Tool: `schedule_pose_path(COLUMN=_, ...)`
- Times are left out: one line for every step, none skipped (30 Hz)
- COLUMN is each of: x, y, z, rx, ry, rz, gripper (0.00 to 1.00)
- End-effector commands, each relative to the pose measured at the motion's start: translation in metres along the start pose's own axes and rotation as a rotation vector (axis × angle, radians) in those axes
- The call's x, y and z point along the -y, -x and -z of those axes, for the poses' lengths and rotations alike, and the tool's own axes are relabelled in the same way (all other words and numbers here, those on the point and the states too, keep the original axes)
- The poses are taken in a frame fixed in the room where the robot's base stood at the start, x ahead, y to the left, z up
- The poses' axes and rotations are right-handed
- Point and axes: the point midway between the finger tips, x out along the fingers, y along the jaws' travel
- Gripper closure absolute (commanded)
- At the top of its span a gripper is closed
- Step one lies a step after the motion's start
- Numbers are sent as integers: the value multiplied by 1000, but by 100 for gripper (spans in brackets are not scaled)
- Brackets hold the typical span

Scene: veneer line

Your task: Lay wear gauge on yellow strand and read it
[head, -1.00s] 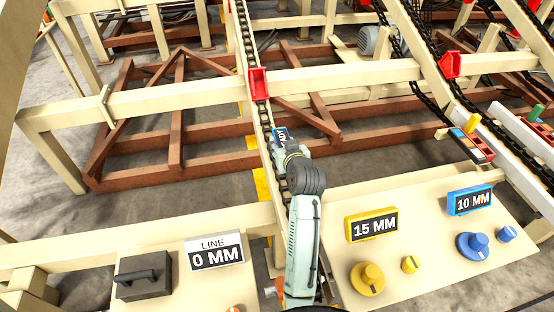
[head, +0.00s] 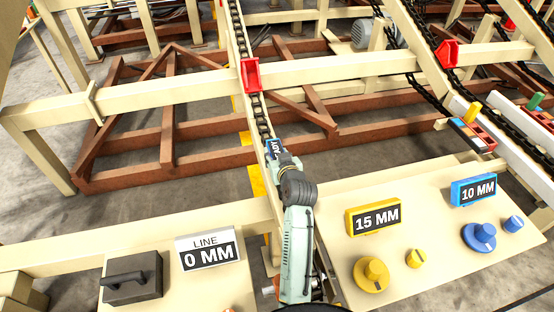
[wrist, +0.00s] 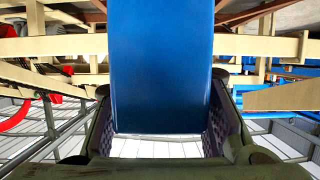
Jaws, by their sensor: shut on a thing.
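My gripper (head: 279,164) is shut on the wear gauge (head: 273,147), a small blue block with a lit text display. In the wrist view the gauge (wrist: 162,65) is a broad blue slab between the two dark finger pads. In the head view the gauge is at the near part of the left chain strand (head: 262,118); I cannot tell whether it touches the chain. A middle strand (head: 425,88) ends near a small block with a yellow peg (head: 472,112). Yellow patches (head: 256,182) lie beside the left strand. The display text is too small to read surely.
The near panel carries a "LINE 0 MM" sign (head: 208,252), a yellow "15 MM" sign (head: 375,217) and a blue "10 MM" sign (head: 474,190), with knobs below. A red flight (head: 250,75) stands on the left strand. Cream beams (head: 150,92) cross behind.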

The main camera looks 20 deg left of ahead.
Motion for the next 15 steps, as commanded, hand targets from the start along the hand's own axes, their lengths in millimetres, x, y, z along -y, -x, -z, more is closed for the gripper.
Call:
schedule_pose_path(x=0, y=1, z=2, rx=-2, ry=0, rz=0, gripper=100)
schedule_pose_path(x=0, y=1, z=2, rx=-2, ry=0, rz=0, gripper=100)
schedule_pose_path(x=0, y=1, z=2, rx=-2, ry=0, rz=0, gripper=100)
schedule_pose_path(x=0, y=1, z=2, rx=-1, ry=0, rz=0, gripper=100)
schedule_pose_path(x=0, y=1, z=2, rx=-1, ry=0, rz=0, gripper=100)
schedule_pose_path(x=0, y=1, z=2, rx=-1, ry=0, rz=0, gripper=100)
schedule_pose_path(x=0, y=0, z=1, rx=-1, ry=0, rz=0, gripper=100)
schedule_pose_path(x=0, y=0, z=0, rx=-1, ry=0, rz=0, gripper=100)
schedule_pose_path(x=0, y=-1, z=-2, rx=-1, ry=0, rz=0, gripper=100)
schedule_pose_path(x=0, y=-1, z=-2, rx=1, ry=0, rz=0, gripper=61)
schedule_pose_path(x=0, y=-1, z=-2, rx=1, ry=0, rz=0, gripper=59)
schedule_pose_path(x=0, y=-1, z=-2, rx=1, ry=0, rz=0, gripper=56)
schedule_pose_path(x=0, y=-1, z=-2, rx=1, ry=0, rz=0, gripper=54)
schedule_pose_path(x=0, y=-1, z=-2, rx=1, ry=0, rz=0, gripper=52)
schedule_pose_path(x=0, y=-1, z=-2, rx=1, ry=0, rz=0, gripper=50)
